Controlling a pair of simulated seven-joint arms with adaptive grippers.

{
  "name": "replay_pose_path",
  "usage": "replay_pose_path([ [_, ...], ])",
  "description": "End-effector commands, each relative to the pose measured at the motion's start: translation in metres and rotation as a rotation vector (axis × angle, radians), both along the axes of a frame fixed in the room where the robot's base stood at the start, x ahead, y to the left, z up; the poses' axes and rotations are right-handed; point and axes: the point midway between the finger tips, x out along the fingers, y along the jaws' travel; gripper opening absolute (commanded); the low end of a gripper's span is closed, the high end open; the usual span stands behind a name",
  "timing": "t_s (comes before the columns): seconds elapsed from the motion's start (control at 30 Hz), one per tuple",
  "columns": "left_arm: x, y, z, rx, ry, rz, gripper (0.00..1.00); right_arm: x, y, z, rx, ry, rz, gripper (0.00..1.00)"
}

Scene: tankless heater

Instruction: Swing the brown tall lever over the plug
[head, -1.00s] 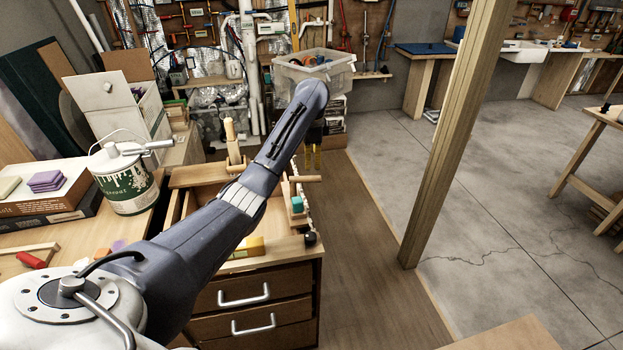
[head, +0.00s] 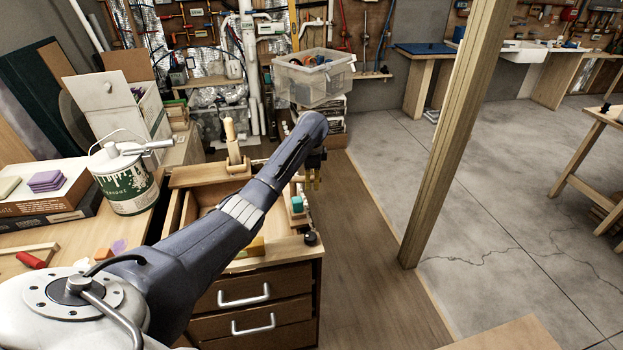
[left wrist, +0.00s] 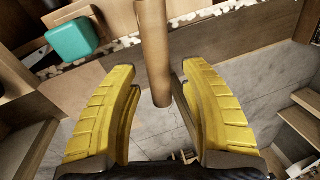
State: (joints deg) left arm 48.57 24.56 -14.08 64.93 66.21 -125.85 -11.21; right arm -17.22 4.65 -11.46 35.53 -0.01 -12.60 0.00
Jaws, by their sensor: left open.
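My left gripper (head: 314,178) is at the right end of the wooden workbench, with its yellow fingers pointing down. In the left wrist view its fingers (left wrist: 160,78) are open, and a brown wooden rod (left wrist: 153,45), seemingly the tall lever, reaches into the gap between them. I see no grip on it. In the head view my arm and gripper hide most of that rod. A teal block (head: 297,204) sits just below the gripper; it is at the upper left in the wrist view (left wrist: 72,40). I cannot tell which part is the plug.
A pale wooden upright (head: 231,138) stands on the bench's far side. A black knob (head: 310,238) is at the front right corner. A green paint can (head: 125,180) stands at left. A clear bin (head: 313,78) is behind the gripper, and a timber post (head: 450,140) rises at right.

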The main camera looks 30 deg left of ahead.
Motion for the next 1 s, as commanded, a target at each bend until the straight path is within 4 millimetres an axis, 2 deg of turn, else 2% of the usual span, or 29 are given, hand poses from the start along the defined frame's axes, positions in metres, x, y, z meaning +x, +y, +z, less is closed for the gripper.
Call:
replay_pose_path([
  [0.3, 0.0001, 0.0001, -0.0005, 0.0, 0.0, 0.0, 0.43, 0.0003, -0.0006, 0.0, -0.001, 0.0, 0.0, 0.44],
  [0.6, 0.0001, 0.0001, -0.0003, 0.0, 0.0, 0.001, 0.09, 0.0005, -0.0005, 0.0001, -0.001, 0.0, 0.0, 0.44],
  [0.7, 0.0001, 0.0001, -0.0003, 0.0, 0.0, 0.001, 0.0, 0.0006, -0.0001, 0.0001, 0.0, 0.0, 0.0, 0.44],
  [1.0, 0.0006, -0.0012, -0.0005, 0.0, 0.0, -0.003, 0.0, 0.0006, 0.0026, 0.0, 0.002, 0.0, -0.001, 0.44],
])
